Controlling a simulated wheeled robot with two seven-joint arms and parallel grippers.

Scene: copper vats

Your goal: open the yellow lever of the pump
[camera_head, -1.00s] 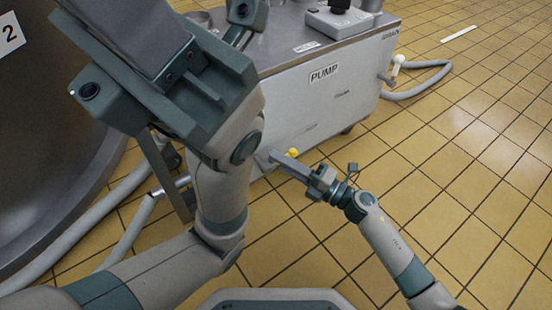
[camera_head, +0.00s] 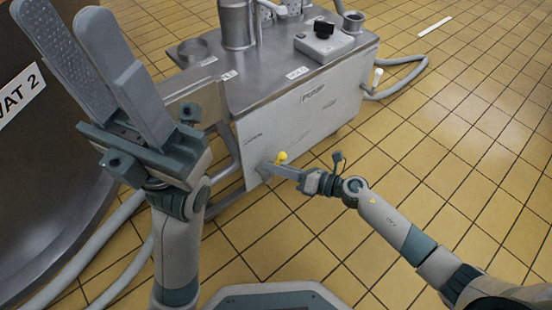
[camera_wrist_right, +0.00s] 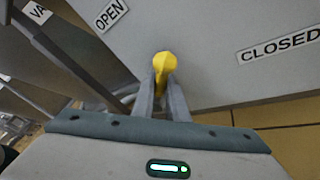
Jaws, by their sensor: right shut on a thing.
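The pump (camera_head: 300,112) is a grey metal box on the tiled floor. Its small yellow lever (camera_head: 281,157) is low on the front face. My right gripper (camera_head: 277,167) is shut on the lever. In the right wrist view the yellow lever (camera_wrist_right: 165,64) sits between the two fingers (camera_wrist_right: 163,95), its rounded end showing above them. There, an OPEN label (camera_wrist_right: 110,15) is at upper left and a CLOSED label (camera_wrist_right: 279,46) at right; the lever is between them. My left gripper (camera_head: 62,12) is open and empty, raised at upper left, away from the lever.
A dark vat (camera_head: 25,160) marked VAT 2 stands at left. Pale hoses (camera_head: 85,250) run on the floor beside it, and another hose (camera_head: 405,80) is right of the pump. A control box (camera_head: 324,42) sits on the pump's top. The floor at right is clear.

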